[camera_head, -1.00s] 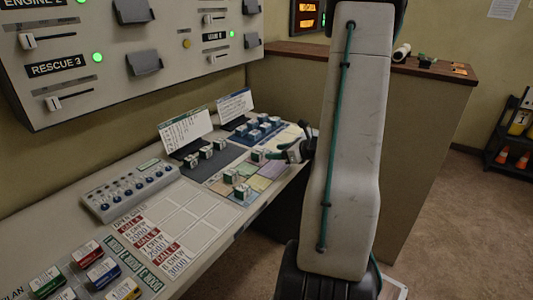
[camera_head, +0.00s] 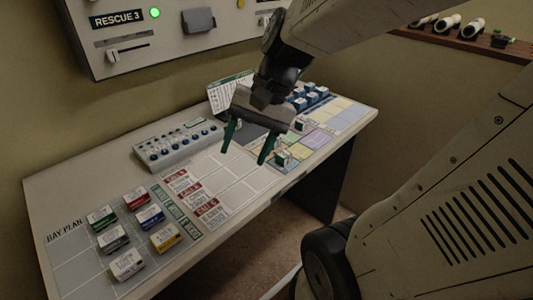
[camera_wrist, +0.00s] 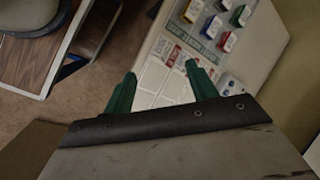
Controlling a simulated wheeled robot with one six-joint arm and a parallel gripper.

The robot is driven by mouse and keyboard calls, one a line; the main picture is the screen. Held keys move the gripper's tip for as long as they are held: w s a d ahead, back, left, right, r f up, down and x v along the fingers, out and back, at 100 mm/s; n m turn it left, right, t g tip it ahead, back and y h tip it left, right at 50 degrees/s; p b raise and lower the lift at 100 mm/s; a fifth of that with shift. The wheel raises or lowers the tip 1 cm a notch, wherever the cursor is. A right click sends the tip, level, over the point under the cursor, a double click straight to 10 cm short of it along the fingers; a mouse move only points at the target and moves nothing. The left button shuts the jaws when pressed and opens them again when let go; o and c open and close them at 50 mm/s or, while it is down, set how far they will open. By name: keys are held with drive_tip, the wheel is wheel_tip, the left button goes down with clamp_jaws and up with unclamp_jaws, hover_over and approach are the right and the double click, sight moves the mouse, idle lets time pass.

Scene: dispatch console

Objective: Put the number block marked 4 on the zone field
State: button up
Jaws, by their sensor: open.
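My gripper (camera_head: 245,154) is open and empty above the console desk, over the white call grid. In the wrist view its two green fingers (camera_wrist: 160,72) stand apart with the grid beyond them. The zone field (camera_head: 318,139), a sheet of pastel squares, lies to the right of the gripper. I cannot read the number on any block, so I cannot tell which is marked 4. My gripper and wrist hide part of the dark mat behind.
Several blue-sided blocks (camera_head: 310,95) stand at the back right of the desk. A grey knob panel (camera_head: 178,141) is at the back. Several coloured tiles (camera_head: 150,215) lie at the front left. A wall panel rises behind.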

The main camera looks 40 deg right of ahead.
drive_tip(key=s+r+n+h, duration=0.2)
drive_tip(key=s+n+h, duration=0.3)
drive_tip(key=s+n, duration=0.3)
drive_tip(key=shift+a, duration=0.25)
